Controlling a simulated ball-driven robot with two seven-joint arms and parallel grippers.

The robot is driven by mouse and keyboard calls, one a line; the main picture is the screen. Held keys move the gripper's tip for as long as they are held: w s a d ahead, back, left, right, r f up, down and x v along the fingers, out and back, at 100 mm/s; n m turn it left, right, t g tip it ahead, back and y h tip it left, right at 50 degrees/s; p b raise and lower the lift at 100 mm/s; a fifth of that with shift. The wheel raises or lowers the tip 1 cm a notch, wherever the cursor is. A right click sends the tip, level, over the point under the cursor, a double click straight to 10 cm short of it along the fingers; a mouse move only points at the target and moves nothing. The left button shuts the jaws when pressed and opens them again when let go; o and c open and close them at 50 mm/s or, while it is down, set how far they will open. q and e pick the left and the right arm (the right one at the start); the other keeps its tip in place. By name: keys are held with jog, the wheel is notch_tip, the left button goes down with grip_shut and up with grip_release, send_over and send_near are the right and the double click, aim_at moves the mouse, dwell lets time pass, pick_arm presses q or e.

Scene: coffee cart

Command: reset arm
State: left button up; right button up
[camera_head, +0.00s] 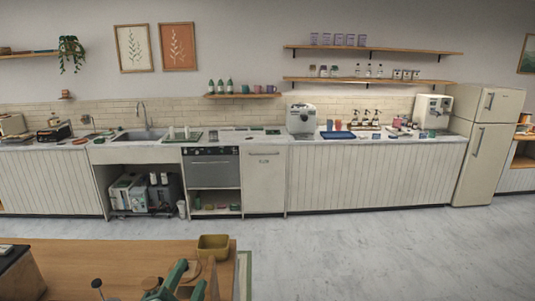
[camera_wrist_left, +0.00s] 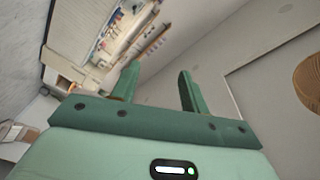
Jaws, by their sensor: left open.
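My left gripper (camera_head: 187,281) is green and shows at the bottom of the head view, above the near wooden table (camera_head: 75,262). In the left wrist view, the two green fingers of the left gripper (camera_wrist_left: 158,80) stand apart with nothing between them. Behind them, that view shows the wall and the distant counter, tilted. My right gripper is in neither view.
A yellow-olive bin (camera_head: 213,247) stands at the table's edge near my left gripper. A dark box (camera_head: 20,272) is at the table's left. Across clear grey floor (camera_head: 370,245) runs a white counter (camera_head: 370,178) with a fridge (camera_head: 487,145) at its right end.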

pick_arm(q)
jog(key=s+a+f+n+g+y, duration=0.6)
jog(key=s+a+f+g, duration=0.6)
jog(key=s+a+f, duration=0.45)
jog(key=s+d+f+g+h+b, duration=0.1)
jog(key=s+d+f+b, duration=0.15)
jog(key=f, duration=0.95)
jog(key=s+d+f+h+b, duration=0.1)
jog(key=f+b, duration=0.2)
jog(key=f, duration=0.8)
jog(key=s+d+f+g+h+b, duration=0.1)
jog(key=s+d+f+b, duration=0.15)
jog(key=f, duration=0.95)
jog(key=s+f+n+g+h+b, duration=0.1)
jog(key=s+f+n+g+b, duration=0.2)
jog(key=s+f, duration=1.6)
notch_tip(320, 180, down, 4)
jog(key=b, duration=0.4)
jog(key=shift+s+r+g, duration=0.15)
jog(key=shift+s+g, duration=0.05)
jog(key=shift+g, duration=0.1)
